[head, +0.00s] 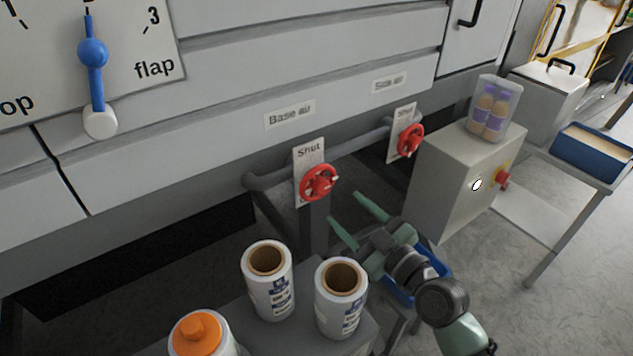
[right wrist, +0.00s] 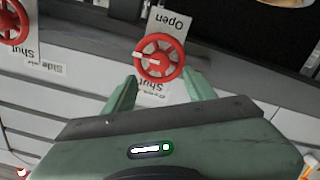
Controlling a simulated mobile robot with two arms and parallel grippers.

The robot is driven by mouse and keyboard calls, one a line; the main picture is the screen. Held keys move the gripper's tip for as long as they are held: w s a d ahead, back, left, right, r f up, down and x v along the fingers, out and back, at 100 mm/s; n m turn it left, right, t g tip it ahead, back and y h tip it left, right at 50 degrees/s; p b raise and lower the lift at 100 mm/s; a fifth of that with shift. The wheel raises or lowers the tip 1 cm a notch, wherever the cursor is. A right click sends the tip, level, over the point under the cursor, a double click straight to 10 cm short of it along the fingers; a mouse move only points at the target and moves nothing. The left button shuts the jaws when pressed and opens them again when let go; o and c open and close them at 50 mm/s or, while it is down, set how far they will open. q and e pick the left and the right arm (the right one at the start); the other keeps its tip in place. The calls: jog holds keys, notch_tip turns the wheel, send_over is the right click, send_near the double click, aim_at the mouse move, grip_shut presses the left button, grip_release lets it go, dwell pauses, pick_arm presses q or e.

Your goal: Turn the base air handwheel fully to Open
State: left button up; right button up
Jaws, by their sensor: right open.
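The base air handwheel (head: 318,183) is red, on a pipe under the "Base air" label (head: 289,115). Its plate (head: 309,150) reads "Shut" above the wheel. In the right wrist view the handwheel (right wrist: 158,57) shows a white mark pointing left, and the plate reads "Open" (right wrist: 175,22) on one side and "Shut" on the other. My right gripper (head: 342,207) is open and empty, just right of and below the wheel, and apart from it. In the right wrist view its fingers (right wrist: 158,76) point toward the wheel's two sides. My left gripper is not in view.
A second red handwheel (head: 410,140) sits further right under "Side air". A grey box (head: 455,180) with a red knob stands beyond my gripper. Two white rolls (head: 268,284) and an orange-capped bottle (head: 200,335) stand in front. A flap dial (head: 92,55) is upper left.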

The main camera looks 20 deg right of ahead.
aim_at(323, 188)
jog(key=x, duration=0.1)
jog(key=p+x, duration=0.1)
jog(key=x, duration=0.2)
jog(key=shift+r+p, duration=0.3)
jog(key=shift+r, duration=0.05)
jog(key=shift+f+x, duration=0.25)
jog(key=shift+x, duration=0.95)
jog(key=shift+w+a, duration=0.1)
jog(key=shift+w, duration=0.1)
grip_shut()
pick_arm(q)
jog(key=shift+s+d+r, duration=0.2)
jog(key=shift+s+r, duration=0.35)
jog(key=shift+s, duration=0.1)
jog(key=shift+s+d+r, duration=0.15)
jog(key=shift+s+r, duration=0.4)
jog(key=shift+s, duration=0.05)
